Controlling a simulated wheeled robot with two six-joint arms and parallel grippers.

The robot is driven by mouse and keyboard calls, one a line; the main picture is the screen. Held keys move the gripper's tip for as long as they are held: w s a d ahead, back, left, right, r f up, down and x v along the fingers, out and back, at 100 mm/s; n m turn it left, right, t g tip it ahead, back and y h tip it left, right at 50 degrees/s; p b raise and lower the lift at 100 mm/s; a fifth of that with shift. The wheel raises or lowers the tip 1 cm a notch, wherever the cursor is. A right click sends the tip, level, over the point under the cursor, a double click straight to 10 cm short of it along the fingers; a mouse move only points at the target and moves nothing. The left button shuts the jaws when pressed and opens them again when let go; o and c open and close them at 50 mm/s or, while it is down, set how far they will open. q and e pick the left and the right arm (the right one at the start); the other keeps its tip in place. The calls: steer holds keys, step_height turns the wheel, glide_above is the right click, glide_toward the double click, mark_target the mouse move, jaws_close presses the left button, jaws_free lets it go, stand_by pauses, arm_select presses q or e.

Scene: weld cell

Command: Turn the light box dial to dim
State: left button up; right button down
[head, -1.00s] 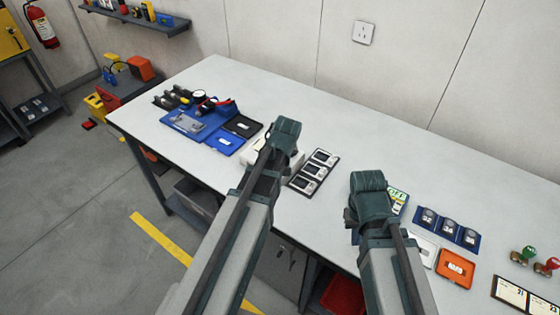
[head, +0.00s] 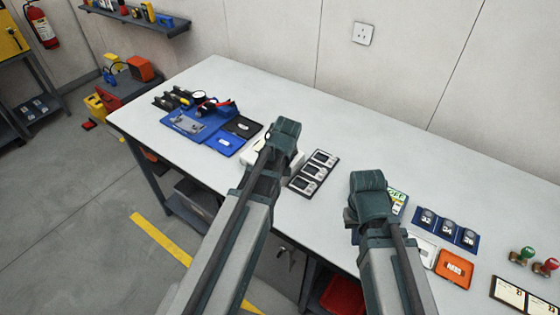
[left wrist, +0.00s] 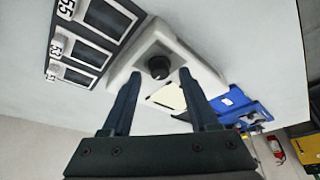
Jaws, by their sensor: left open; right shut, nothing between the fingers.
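The light box is a white case that shows in the left wrist view (left wrist: 190,61), with a round black dial (left wrist: 158,67) on it and a pale panel (left wrist: 168,97) beside the dial. In the head view the light box (head: 297,160) is mostly hidden behind my left gripper (head: 285,135). In the left wrist view my left gripper (left wrist: 158,77) is open, with one finger to each side of the dial; I cannot tell whether they touch it. The dial's pointer setting cannot be made out. My right gripper (head: 368,184) is shut and empty over the table, to the right.
A blue holder with round pieces (head: 448,229) and an orange tray (head: 455,268) lie right of my right gripper. The table's back is clear.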

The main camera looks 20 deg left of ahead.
arm_select(q)
steer(key=p+v, duration=1.1)
steer(key=v, duration=0.2)
steer(key=shift+p, duration=0.35)
steer(key=shift+s+d, duration=0.15)
steer(key=s+d+f+m+g+h+b, duration=0.1)
steer(key=s+d+f+m+g+b, duration=0.3)
steer(key=s+d, duration=0.9)
step_height(320, 180, down, 3)
steer(key=s+m+b, duration=0.1)
steer(key=m, duration=0.4)
steer(key=shift+s+d+m+b, duration=0.2)
steer(key=shift+m+b, duration=0.1)
steer(key=shift+m, duration=0.1)
